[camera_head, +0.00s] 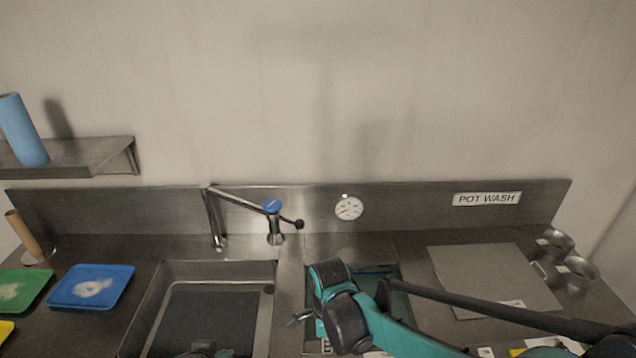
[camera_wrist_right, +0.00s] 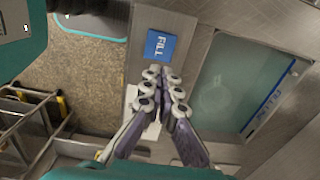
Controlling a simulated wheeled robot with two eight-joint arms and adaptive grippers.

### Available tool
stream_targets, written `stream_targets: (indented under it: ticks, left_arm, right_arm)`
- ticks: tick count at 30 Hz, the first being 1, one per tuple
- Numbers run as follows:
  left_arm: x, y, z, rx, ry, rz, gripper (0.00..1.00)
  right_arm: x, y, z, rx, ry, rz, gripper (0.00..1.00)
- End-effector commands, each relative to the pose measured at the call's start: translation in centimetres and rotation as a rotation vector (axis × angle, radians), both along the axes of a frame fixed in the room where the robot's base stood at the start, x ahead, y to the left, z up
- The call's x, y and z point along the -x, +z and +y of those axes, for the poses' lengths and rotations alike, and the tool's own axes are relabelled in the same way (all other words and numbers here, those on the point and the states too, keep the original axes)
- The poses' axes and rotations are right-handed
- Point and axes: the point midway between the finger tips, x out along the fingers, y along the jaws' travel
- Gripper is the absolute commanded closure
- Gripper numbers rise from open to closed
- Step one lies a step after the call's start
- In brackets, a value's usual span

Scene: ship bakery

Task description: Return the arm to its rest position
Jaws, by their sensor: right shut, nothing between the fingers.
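My right arm, teal and black, reaches in from the lower right in the head view, over the right-hand basin (camera_head: 378,270). My right gripper (camera_head: 300,318) points toward the left there and is partly hidden by its own wrist. In the right wrist view, the right gripper (camera_wrist_right: 164,78) is shut with nothing between its fingers. Its tips meet just below a blue FILL label (camera_wrist_right: 160,46) on a metal strip; I cannot tell if they touch it.
The left sink (camera_head: 215,310) and tap (camera_head: 275,225) are left of the arm. A metal board (camera_head: 490,275) and metal cups (camera_head: 578,268) are at right. A blue tray (camera_head: 92,287) and green tray (camera_head: 20,292) lie at left. The blue roll (camera_head: 22,130) stands on a shelf.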

Motion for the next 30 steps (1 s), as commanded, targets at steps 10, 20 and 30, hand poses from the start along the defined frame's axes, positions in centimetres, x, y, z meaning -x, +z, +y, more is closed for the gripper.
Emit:
stream_targets:
  ticks: [10,20,30]
  left_arm:
    - [0.0,-5.5,0.0,0.0,0.0,0.0,1.0]
    - [0.0,-11.6,0.0,0.0,0.0,0.0,1.0]
    - [0.0,-13.1,0.0,0.0,0.0,0.0,1.0]
  right_arm:
    - [2.1,-0.1,-5.9,0.007,0.498,-0.207,1.0]
    - [6.4,-2.5,-12.7,0.295,1.226,-0.455,1.0]
    - [7.8,-3.6,-14.7,0.486,1.501,-0.487,1.0]
